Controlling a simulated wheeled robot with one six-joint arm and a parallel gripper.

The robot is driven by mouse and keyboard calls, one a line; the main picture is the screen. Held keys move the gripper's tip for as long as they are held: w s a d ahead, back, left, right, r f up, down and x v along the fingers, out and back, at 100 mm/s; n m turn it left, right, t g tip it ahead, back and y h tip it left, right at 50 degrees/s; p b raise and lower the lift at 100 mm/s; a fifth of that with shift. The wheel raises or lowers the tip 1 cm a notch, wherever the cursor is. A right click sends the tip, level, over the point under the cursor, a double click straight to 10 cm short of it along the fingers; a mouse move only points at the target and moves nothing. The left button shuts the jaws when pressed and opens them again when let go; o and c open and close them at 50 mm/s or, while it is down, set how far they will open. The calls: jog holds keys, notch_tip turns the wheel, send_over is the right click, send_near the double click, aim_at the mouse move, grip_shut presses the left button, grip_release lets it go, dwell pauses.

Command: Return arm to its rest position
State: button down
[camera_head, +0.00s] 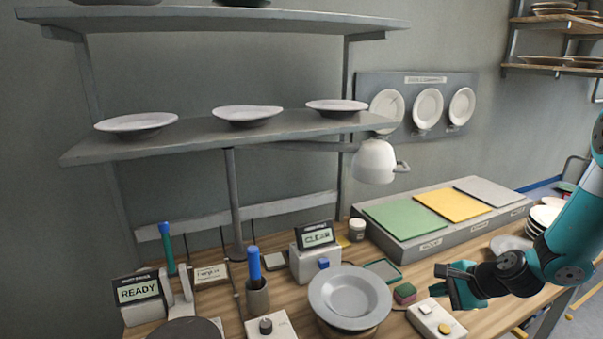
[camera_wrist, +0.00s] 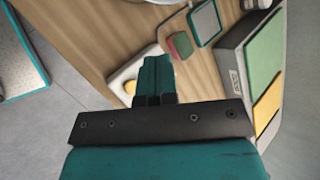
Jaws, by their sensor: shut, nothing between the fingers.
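My gripper (camera_head: 452,287) is teal and black and hangs above the right part of the wooden bench, over a white box with a yellow button (camera_head: 436,318). In the wrist view my gripper (camera_wrist: 155,62) has its fingers together with nothing between them. The arm comes in from the right edge of the head view. A grey plate (camera_head: 350,295) sits on a round stand left of my gripper, apart from it.
A grey box with green, yellow and grey pads (camera_head: 423,212) stands behind my gripper. A red-green sponge (camera_head: 404,293) lies close to its left. Stacked bowls (camera_head: 543,217) stand behind the arm. A lamp (camera_head: 375,162) hangs below a shelf with plates (camera_head: 246,115).

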jog(key=s+a+r+n+g+b, duration=0.35)
jog(key=s+a+r+n, duration=0.55)
jog(key=a+r+n, duration=0.5)
jog(key=s+a+r+n+g+b, duration=0.1)
jog(key=s+a+n, duration=0.1)
jog(key=s+n, duration=0.3)
jog(key=s+a+r+n+g+h+b, duration=0.1)
jog(key=s+n, duration=0.4)
jog(key=s, duration=0.9)
jog(key=shift+a+r+g+h+b, duration=0.35)
jog(key=shift+a+r+g, duration=0.2)
jog(key=shift+a, duration=0.5)
